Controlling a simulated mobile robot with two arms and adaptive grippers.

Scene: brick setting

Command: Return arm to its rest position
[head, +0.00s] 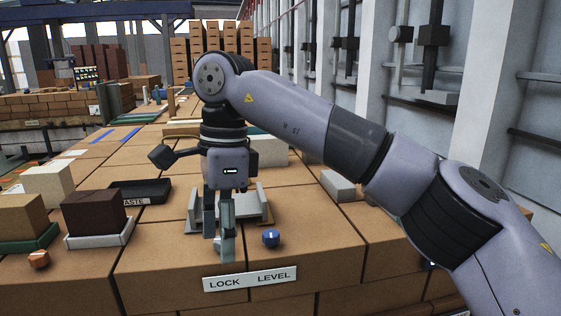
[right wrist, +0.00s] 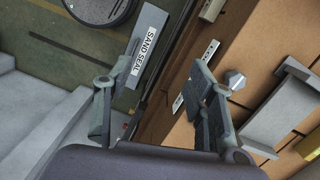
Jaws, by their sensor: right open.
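My right arm reaches in from the right in the head view, with its gripper (head: 226,238) pointing down at the front of the brick-patterned bench (head: 165,262). The fingers look nearly edge-on there, left of a small blue knob (head: 271,239) and in front of a grey channel-shaped holder (head: 262,200). In the right wrist view the gripper (right wrist: 162,75) is open, its two fingers wide apart with nothing between them. A grey faceted knob (right wrist: 235,80) is just right of the right finger. My left gripper is not in view.
A "LOCK LEVEL" label (head: 250,279) is on the bench's front edge. To the left are a black "WASTE" tray (head: 154,190), a dark brick (head: 93,212), a tan brick (head: 22,218) and an orange knob (head: 38,260). A grey block (head: 340,186) lies beneath my forearm.

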